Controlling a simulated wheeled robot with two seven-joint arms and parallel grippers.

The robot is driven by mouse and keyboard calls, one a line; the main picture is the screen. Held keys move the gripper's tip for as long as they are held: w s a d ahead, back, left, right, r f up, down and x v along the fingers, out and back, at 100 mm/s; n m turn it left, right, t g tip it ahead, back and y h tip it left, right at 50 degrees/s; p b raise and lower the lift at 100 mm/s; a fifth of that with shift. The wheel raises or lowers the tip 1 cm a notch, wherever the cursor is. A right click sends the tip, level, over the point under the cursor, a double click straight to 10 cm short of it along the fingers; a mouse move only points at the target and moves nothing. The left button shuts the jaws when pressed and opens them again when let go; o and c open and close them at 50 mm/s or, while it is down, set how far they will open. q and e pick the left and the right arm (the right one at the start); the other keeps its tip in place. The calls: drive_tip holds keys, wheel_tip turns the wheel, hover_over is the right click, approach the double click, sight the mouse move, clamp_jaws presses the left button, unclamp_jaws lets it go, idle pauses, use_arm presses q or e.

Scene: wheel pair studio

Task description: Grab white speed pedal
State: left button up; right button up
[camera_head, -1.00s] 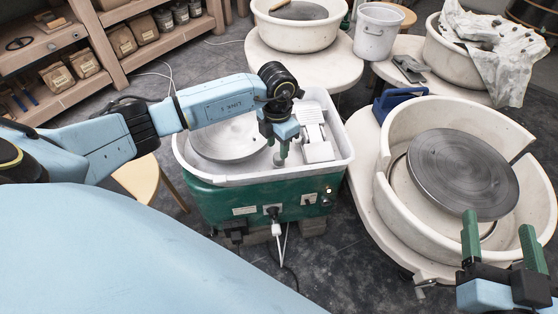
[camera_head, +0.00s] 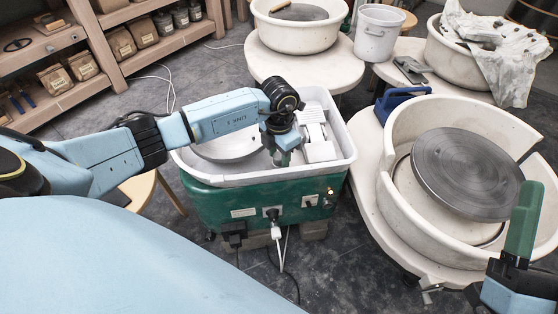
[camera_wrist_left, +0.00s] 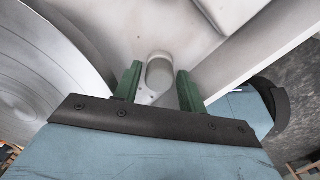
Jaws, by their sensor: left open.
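The white speed pedal (camera_head: 318,149) lies in the right part of the white splash tray (camera_head: 342,158) on the green wheel. My left gripper (camera_head: 282,158) points down into the tray, just left of the pedal and apart from it as far as I can see. In the left wrist view my left gripper (camera_wrist_left: 158,72) is open. A small pale oval fitting (camera_wrist_left: 160,74) shows between its fingers; I cannot tell whether it belongs to the pedal. My right gripper (camera_head: 522,218) is at the right edge, with one green finger clearly showing.
The round wheel head (camera_head: 225,150) is left of my left gripper, and also in the wrist view (camera_wrist_left: 45,75). A larger white basin with a dark wheel head (camera_head: 467,172) stands at right. Cables hang in front.

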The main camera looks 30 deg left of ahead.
use_arm(q)
drive_tip(key=shift+c, duration=0.2)
drive_tip(key=c, duration=0.7)
drive_tip(key=shift+r, duration=0.2)
